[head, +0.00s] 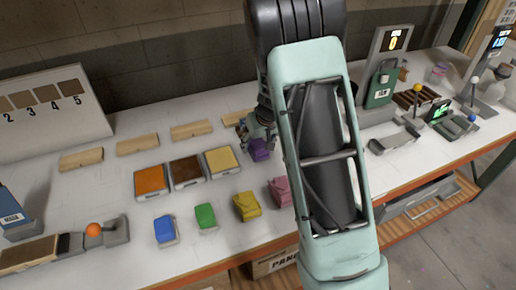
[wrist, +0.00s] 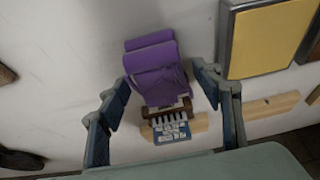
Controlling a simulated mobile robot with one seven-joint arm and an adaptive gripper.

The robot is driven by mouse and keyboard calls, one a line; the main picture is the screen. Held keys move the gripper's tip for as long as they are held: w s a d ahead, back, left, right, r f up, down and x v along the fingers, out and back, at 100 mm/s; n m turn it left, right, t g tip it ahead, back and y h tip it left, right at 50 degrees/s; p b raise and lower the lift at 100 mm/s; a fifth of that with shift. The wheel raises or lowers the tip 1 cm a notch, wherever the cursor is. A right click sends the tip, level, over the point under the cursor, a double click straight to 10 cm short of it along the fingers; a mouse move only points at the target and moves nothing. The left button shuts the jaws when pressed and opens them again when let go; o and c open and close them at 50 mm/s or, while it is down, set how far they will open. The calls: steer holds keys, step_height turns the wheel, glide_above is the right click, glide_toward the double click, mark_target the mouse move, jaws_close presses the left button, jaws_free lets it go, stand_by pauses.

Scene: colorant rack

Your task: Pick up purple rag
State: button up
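The purple rag (head: 259,150) is a folded bundle on the white table, right of the yellow tray and partly hidden by my gripper (head: 258,133) in the head view. In the wrist view, the rag (wrist: 152,62) lies ahead of and partly between the fingers of my gripper (wrist: 163,90). The fingers are spread wide, with one on each side of the rag. A gap shows between the rag and each finger, and nothing is held.
A small labelled blue-and-white item (wrist: 170,128) lies against the rag's near end. The yellow tray (head: 222,162) is close by. Blue (head: 164,229), green (head: 206,216), yellow (head: 246,206) and pink (head: 279,190) bundles line the front. Wooden blocks (head: 191,130) stand behind.

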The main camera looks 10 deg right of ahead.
mark_target(258, 143)
steer(key=c, duration=1.1)
steer(key=shift+o, duration=0.2)
steer(key=shift+r, duration=0.5)
step_height(258, 143, up, 2)
steer(key=shift+r, duration=0.15)
steer(key=s+a+r+p, duration=0.1)
steer(key=s+a+r, duration=0.7)
steer(key=s, duration=0.3)
steer(key=shift+v, duration=0.9)
